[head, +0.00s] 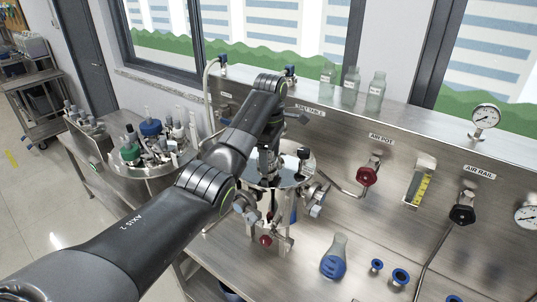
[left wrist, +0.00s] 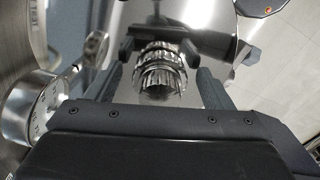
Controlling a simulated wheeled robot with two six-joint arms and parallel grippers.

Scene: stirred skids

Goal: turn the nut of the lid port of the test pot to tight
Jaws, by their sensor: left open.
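The steel test pot (head: 293,181) stands on the bench under my left arm, with clamps and fittings around its rim. My left gripper (head: 268,176) points down over its lid, and my arm hides part of the lid. In the left wrist view, a ridged shiny metal fitting, seemingly the lid port nut (left wrist: 160,72), lies between the dark fingers of my left gripper (left wrist: 160,58). The fingers are open, one on each side of it; I cannot tell whether they touch it. My right gripper is not in view.
A red valve handle (head: 367,176), a black valve (head: 462,214) and a gauge (head: 486,118) are on the back panel. A blue-bottomed flask (head: 334,262) and several blue-rimmed rings lie at front right.

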